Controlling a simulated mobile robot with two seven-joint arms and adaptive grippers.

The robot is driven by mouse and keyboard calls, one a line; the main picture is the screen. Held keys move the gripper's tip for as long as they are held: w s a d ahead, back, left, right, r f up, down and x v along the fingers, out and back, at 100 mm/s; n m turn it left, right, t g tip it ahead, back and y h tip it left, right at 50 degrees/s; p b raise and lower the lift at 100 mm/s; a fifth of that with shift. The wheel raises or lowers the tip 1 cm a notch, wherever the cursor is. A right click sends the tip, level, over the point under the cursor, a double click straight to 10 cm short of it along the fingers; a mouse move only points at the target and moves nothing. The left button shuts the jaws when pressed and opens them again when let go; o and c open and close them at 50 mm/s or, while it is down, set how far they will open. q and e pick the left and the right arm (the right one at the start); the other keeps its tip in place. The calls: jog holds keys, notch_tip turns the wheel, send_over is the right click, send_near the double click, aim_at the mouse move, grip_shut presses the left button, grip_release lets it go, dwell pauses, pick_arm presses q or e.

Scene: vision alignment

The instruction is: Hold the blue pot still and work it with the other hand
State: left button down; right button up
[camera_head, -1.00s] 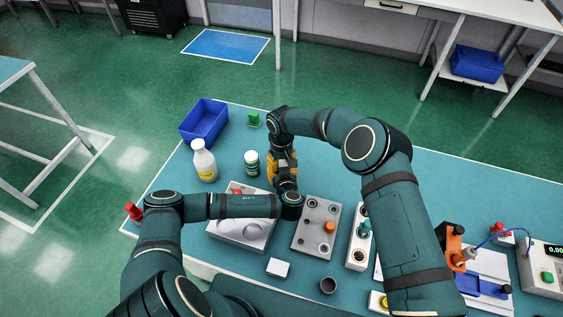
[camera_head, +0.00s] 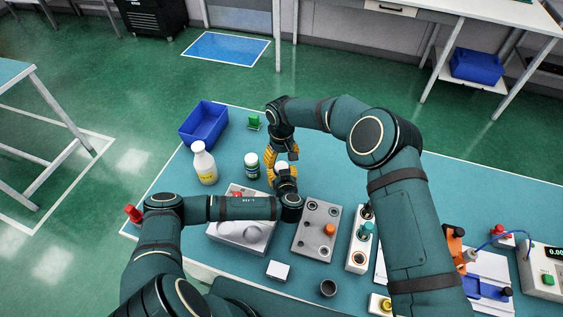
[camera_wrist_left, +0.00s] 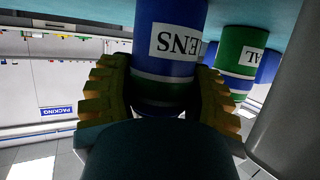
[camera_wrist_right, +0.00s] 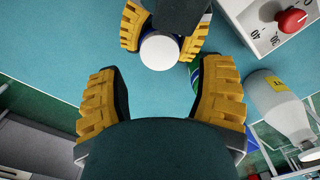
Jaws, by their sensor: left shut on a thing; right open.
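The blue pot (camera_wrist_left: 168,45) has a white label reading "ENS" in the left wrist view. Its round white lid (camera_wrist_right: 160,52) faces my right wrist camera and is a small white spot in the head view (camera_head: 282,165). My left gripper (camera_wrist_left: 165,100) is shut around the pot's side, with one yellow finger on each side. My right gripper (camera_wrist_right: 160,100) is open and empty, its fingers spread apart, just off the lid. In the head view it (camera_head: 281,154) hangs right by the pot, at the end of the right arm.
A green-labelled jar (camera_head: 252,166), a white bottle (camera_head: 205,166) and a blue bin (camera_head: 205,123) stand left of the grippers. A grey box with a red knob (camera_wrist_right: 291,19), a grey holed block (camera_head: 311,241) and a white rack (camera_head: 357,255) are nearer.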

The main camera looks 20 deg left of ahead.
aim_at(282, 166)
notch_tip(282, 166, up, 2)
jog(key=m, duration=0.5)
jog(key=shift+m, duration=0.4)
jog(key=m, duration=0.2)
jog(key=r+m, duration=0.1)
jog(key=m, duration=0.1)
jog(key=shift+r, duration=0.2)
jog(key=shift+f, duration=3.9)
grip_shut()
